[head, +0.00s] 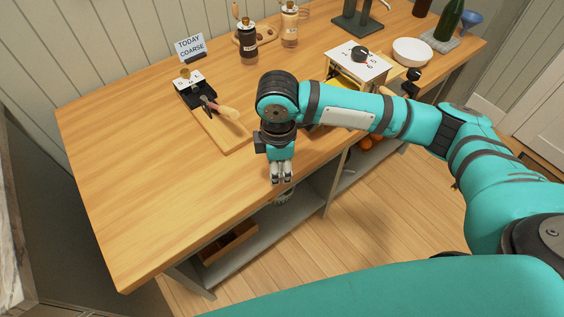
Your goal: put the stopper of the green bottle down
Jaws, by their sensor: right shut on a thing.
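The green bottle (449,20) stands at the back right of the table, on a grey slab; its top is cut off by the picture edge. My right gripper (281,178) points down at the table's front edge, left of the bottle and well apart from it. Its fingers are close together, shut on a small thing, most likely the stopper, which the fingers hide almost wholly. I cannot tell how far above the table's level it is held. My left gripper is out of view.
The wooden table (130,190) is bare at the left. A board (215,127) with a black device and a wooden-handled tool lies behind my gripper. A pepper mill (248,45), a white box (357,62) and a white bowl (412,51) stand farther back. A shelf (270,232) lies below.

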